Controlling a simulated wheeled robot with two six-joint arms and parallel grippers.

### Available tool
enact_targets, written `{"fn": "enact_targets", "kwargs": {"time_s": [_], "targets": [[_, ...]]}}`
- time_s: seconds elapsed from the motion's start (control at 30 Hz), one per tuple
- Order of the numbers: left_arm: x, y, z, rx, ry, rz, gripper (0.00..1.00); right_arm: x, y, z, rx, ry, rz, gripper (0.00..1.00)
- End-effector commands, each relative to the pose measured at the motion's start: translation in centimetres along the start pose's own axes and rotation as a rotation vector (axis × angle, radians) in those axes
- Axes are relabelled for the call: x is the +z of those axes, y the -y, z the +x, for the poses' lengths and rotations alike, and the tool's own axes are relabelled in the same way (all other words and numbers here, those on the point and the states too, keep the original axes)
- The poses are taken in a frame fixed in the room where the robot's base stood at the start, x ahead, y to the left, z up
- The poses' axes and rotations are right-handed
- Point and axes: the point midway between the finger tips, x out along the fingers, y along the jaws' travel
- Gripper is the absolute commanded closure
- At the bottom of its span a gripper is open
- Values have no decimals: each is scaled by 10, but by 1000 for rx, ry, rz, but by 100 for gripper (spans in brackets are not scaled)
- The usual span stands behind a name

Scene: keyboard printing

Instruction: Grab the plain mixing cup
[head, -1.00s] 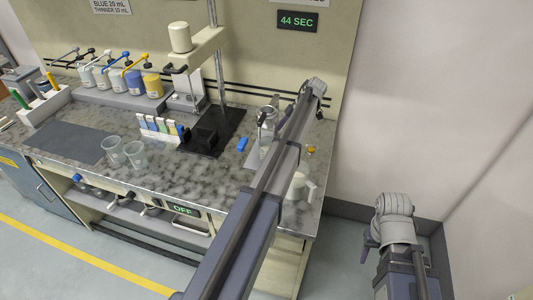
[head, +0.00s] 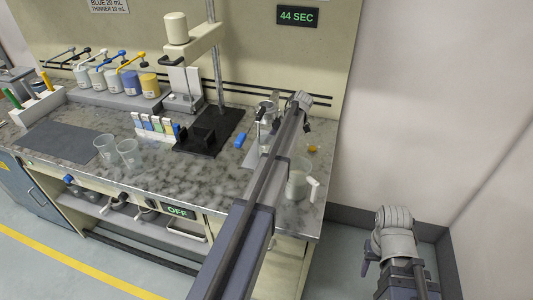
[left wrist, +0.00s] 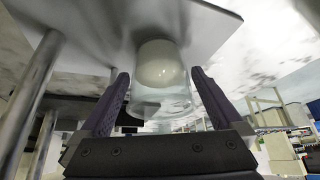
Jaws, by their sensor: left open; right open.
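Two clear, empty cups (head: 105,148) (head: 129,153) stand upright side by side near the counter's front left. A clear jug with a white handle (head: 300,184) stands at the right end. In the left wrist view a clear cup with whitish contents (left wrist: 160,68) rests against a grey metal plate (left wrist: 205,35), between the open fingers of my left gripper (left wrist: 160,82), with gaps at both sides. My arm hides most of that spot in the head view. My right gripper (head: 367,262) is off the counter at the lower right, small and partly hidden by my wrist.
A stand with metal posts (left wrist: 35,75) rises close beside my left gripper. On the counter are a black stand base (head: 222,130), a blue block (head: 240,139), a rack of coloured strips (head: 153,124) and pump bottles (head: 125,80). Bare counter (head: 195,170) lies in front.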

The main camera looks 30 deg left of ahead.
Motion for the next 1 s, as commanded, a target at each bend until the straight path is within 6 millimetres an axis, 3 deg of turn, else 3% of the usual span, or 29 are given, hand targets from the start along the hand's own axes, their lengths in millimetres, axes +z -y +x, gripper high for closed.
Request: {"fn": "enact_targets", "kwargs": {"time_s": [0.03,0.17,0.47,1.0], "targets": [[2,1,14,-1,0,-1,0,-1,1,13,0,0,0,50],[2,1,28,0,0,0,0,-2,2,25,0,0,0,50],[0,0,29,0,0,1,0,-2,2,25,0,0,0,50],[0,0,29,0,0,1,61,-2,2,25,0,0,0,50]]}}
